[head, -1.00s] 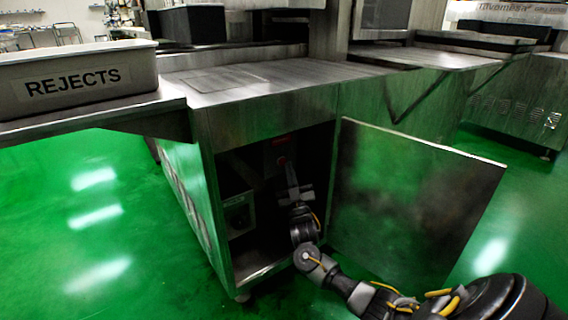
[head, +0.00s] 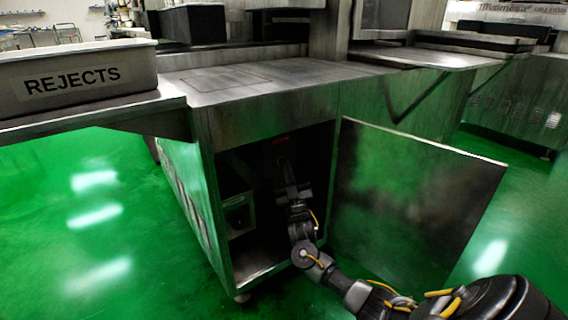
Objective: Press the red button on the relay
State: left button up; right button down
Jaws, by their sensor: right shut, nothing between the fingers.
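The relay (head: 269,152) is a dark box on the back wall inside the open cabinet, with a small red marking (head: 281,140) near its top. The red button is not visible now; my right gripper's tip covers the spot where it showed. My right gripper (head: 284,168) reaches into the cabinet from the lower right. Its fingers are shut and empty, with the tips at or very near the relay's face; I cannot tell whether they touch it. My left gripper is not in view.
The cabinet door (head: 412,205) stands open to the right of my arm. A second box (head: 238,215) sits low on the cabinet's left side. The steel top (head: 265,80) overhangs the opening. A REJECTS bin (head: 75,80) stands on the left shelf. Green floor lies clear at left.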

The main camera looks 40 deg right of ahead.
jog(key=shift+w, duration=0.1)
dwell(0.4)
jog(key=shift+s+p, duration=0.65)
jog(key=shift+s, duration=0.15)
jog(key=s+p, duration=0.3)
jog(key=s, duration=0.2)
